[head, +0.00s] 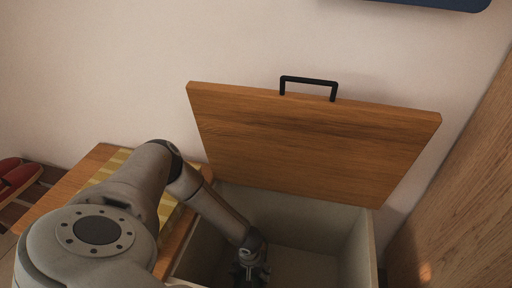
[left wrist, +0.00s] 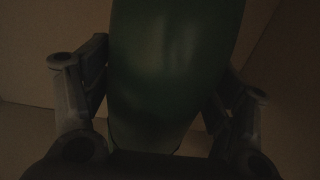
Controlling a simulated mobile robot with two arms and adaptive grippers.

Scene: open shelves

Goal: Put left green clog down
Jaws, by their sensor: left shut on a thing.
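The green clog (left wrist: 175,70) fills the middle of the dark left wrist view, between the two fingers of my left gripper (left wrist: 165,85). The gripper is shut on it. In the head view my left gripper (head: 250,274) is down inside an open box (head: 360,250), near its left part at the bottom edge of the picture. The clog cannot be made out there. Whether it touches the box floor cannot be told. My right gripper is in neither view.
The box's wooden lid (head: 310,140), with a black handle (head: 308,82), stands raised at the back. A wooden bench top with a yellow striped cushion (head: 112,166) is at left. Red shoes (head: 18,178) sit at far left. A wooden panel (head: 460,190) closes off the right.

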